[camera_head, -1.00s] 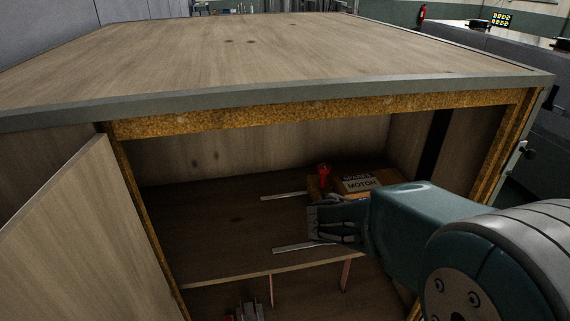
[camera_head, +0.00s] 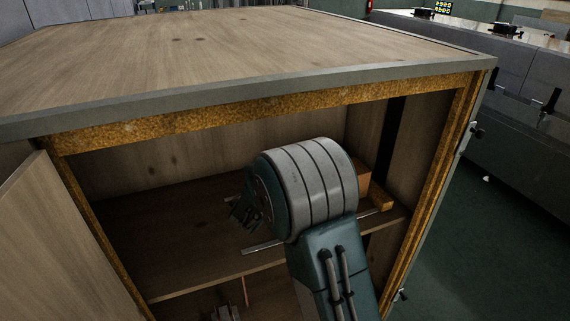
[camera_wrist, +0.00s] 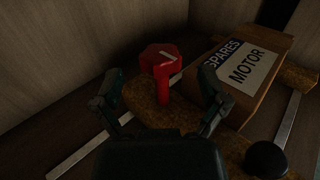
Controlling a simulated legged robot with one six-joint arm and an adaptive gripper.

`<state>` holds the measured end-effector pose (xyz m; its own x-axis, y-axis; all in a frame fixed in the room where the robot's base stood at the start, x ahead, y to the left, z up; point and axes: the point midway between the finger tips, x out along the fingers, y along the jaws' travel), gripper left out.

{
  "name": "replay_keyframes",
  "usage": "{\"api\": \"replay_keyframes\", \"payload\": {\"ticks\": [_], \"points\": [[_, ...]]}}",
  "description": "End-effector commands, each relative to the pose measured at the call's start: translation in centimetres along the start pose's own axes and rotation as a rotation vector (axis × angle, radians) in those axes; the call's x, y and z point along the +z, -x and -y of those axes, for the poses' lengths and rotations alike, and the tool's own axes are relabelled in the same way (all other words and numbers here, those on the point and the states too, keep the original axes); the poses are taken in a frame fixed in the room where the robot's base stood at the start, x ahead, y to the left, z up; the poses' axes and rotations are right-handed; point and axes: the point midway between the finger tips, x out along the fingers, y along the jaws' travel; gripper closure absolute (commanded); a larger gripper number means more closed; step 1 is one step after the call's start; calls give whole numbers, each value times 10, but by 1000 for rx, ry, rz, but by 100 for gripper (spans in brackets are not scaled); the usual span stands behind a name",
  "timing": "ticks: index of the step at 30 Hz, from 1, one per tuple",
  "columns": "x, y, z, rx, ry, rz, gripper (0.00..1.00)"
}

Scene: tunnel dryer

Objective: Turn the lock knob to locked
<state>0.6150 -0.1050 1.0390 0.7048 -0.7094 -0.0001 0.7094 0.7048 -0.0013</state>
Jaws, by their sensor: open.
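In the wrist view a red knob (camera_wrist: 161,66) with a pale mark on its top stands upright on a brown wooden panel. My gripper (camera_wrist: 160,82) is open, with one finger on either side of the knob in the picture. I cannot tell whether the fingers touch it. In the head view my gripper (camera_head: 245,212) is inside the wooden cabinet, above its shelf. My own arm there hides the knob.
A cardboard box labelled SPARES MOTOR (camera_wrist: 240,70) lies right of the knob. A black ball knob (camera_wrist: 267,158) and metal rails (camera_wrist: 82,148) are nearby. The cabinet (camera_head: 250,98) has a low top edge and an open door (camera_head: 45,235) at left.

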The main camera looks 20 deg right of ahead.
Motion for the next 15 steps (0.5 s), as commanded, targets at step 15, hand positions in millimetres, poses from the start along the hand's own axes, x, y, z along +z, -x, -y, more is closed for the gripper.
{"api": "replay_keyframes", "payload": {"ticks": [15], "points": [[0,-31,0,0,-1,-1,7]]}}
